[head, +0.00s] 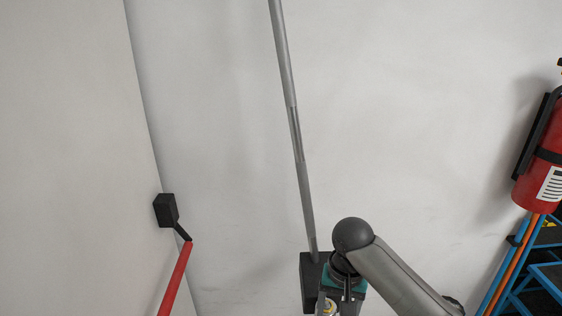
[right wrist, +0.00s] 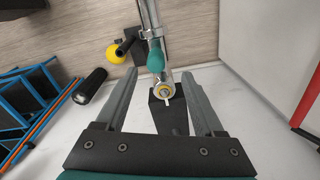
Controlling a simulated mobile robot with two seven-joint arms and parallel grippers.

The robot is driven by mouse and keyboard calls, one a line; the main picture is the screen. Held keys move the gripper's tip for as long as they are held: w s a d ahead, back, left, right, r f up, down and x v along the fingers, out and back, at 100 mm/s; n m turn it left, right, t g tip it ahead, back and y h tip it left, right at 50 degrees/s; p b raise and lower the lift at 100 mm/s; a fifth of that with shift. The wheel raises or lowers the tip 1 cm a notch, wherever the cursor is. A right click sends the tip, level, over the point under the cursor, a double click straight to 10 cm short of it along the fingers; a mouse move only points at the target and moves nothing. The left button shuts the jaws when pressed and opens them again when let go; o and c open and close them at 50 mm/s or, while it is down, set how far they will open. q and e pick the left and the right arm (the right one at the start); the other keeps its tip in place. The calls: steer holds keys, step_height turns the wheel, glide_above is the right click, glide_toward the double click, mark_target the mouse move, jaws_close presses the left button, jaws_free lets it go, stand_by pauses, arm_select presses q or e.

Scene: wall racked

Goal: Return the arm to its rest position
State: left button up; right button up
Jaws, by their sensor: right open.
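My right arm (head: 392,272) comes in from the lower right in the head view, and its wrist end is low beside a black wall bracket (head: 309,272). A long grey pole (head: 296,130) runs up the wall above that bracket. In the right wrist view my right gripper (right wrist: 160,74) is open, with its two grey fingers spread. My left gripper is not in view.
A red fire extinguisher (head: 543,165) hangs at the right above a blue rack (head: 507,275). A red bar (head: 175,280) with a black bracket (head: 166,210) is at the left wall.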

steer(key=s+a+f+n+t+y, duration=0.1)
steer(key=s+a+f+n, duration=0.1)
steer(key=s, duration=0.4)
steer(key=s+a+f+n+t+y, duration=0.1)
steer(key=s+a+f+n, duration=0.1)
steer(key=s, duration=0.4)
steer(key=s+d+r+n+t+h, duration=0.1)
steer(key=s+d+r+n+h, duration=0.15)
steer(key=s+d, duration=0.55)
steer(key=s+a+f+b, duration=0.15)
steer(key=f+b, duration=0.35)
steer(key=f, duration=1.1)
steer(key=s+f+b, duration=0.2)
steer(key=f+b, duration=0.3)
steer(key=f, duration=1.1)
steer(key=s+d+f+g+b, duration=0.1)
steer(key=s+f+b, duration=0.4)
steer(key=f, duration=0.7)
steer(key=s+d+f+g+b, duration=0.1)
steer(key=s+f+b, duration=0.4)
steer(key=s+f, duration=0.5)
step_height(320, 180, down, 2)
steer(key=shift+s+d+f, duration=0.15)
steer(key=shift+s+d, duration=0.05)
steer(key=shift+d, duration=0.05)
